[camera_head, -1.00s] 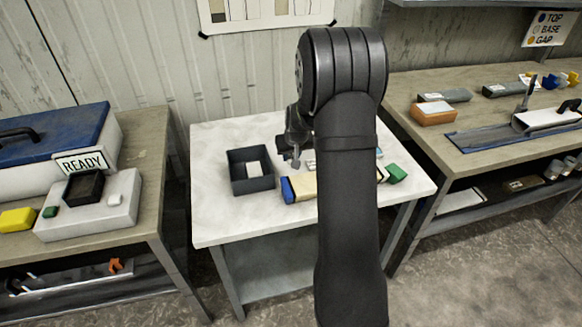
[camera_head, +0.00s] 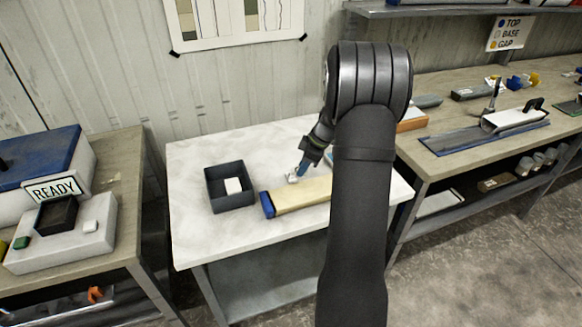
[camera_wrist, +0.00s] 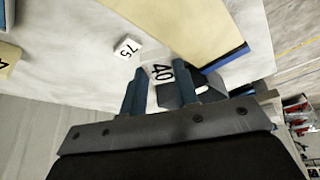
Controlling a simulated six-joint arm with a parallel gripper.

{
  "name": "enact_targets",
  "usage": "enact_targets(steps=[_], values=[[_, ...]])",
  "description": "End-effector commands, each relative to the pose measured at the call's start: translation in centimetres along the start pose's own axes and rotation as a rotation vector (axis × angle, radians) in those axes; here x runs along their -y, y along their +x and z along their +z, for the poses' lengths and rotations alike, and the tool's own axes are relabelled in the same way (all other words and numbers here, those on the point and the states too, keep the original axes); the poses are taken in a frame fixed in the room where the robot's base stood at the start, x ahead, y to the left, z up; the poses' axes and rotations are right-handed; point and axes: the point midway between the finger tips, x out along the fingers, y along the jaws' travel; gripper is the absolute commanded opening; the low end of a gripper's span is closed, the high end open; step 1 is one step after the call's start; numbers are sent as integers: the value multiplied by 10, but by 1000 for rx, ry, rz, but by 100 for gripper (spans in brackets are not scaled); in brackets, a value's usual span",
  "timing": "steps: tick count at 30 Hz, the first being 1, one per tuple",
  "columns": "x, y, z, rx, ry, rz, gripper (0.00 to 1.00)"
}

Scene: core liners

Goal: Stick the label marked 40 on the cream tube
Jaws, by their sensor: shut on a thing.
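The cream tube (camera_head: 300,193) lies across the white table, its blue-capped end (camera_head: 267,205) to the left and its right part hidden behind my arm. In the wrist view the tube (camera_wrist: 190,25) fills the upper middle. My gripper (camera_wrist: 160,82) is shut on the label marked 40 (camera_wrist: 162,72), its number readable between the fingertips. In the head view my gripper (camera_head: 301,172) is just behind the tube, near its left half. The label looks apart from the tube, though the gap is hard to judge.
A label marked 75 (camera_wrist: 128,48) lies close by. A dark open box (camera_head: 230,203) with a white piece inside stands left of the tube. The table's front left is clear.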

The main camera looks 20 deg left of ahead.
Motion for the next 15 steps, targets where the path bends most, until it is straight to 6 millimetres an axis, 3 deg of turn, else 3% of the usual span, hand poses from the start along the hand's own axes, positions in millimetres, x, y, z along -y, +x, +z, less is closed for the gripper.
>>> enact_targets(steps=[9,15], values=[[8,-40,27,1,-410,-170,10],[12,-50,32,1,-512,-212,10]])
